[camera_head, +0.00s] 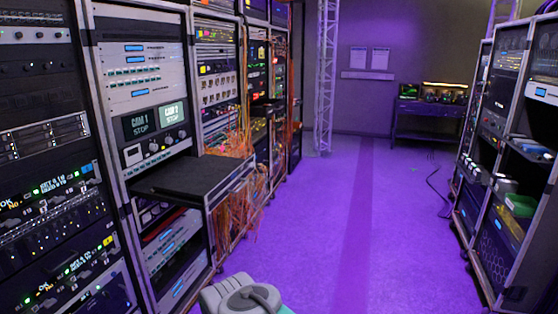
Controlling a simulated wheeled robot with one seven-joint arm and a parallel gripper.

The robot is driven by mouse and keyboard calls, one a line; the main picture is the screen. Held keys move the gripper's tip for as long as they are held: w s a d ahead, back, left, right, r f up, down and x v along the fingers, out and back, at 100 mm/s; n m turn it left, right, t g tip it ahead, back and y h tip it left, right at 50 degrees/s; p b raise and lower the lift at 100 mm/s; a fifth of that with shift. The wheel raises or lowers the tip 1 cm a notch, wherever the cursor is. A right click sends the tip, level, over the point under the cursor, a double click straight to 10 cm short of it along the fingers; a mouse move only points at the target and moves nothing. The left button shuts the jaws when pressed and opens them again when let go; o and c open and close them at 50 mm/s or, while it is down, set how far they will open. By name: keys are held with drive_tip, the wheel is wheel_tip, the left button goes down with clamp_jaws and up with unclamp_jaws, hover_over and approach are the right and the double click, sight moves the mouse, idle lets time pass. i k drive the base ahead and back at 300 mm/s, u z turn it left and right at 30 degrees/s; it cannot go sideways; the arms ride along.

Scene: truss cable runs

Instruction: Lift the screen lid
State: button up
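A flat dark panel (192,178) lies level on a shelf that juts out of the left rack, below a unit with lit displays. It looks like the screen lid, folded down flat. Its hinge and any keys under it cannot be seen. A rounded grey-white part of my own arm shows at the bottom edge, below and to the right of the shelf, apart from it. My gripper's fingers are not in view.
Equipment racks (50,125) line the left side, with orange cables (235,185) hanging beside the shelf. More racks (500,245) stand on the right. A table (428,112) stands at the back.

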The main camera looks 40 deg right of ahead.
sight(204, 179)
drive_tip(key=z, duration=0.7)
drive_tip(key=i, duration=1.5)
drive_tip(key=u, duration=0.45)
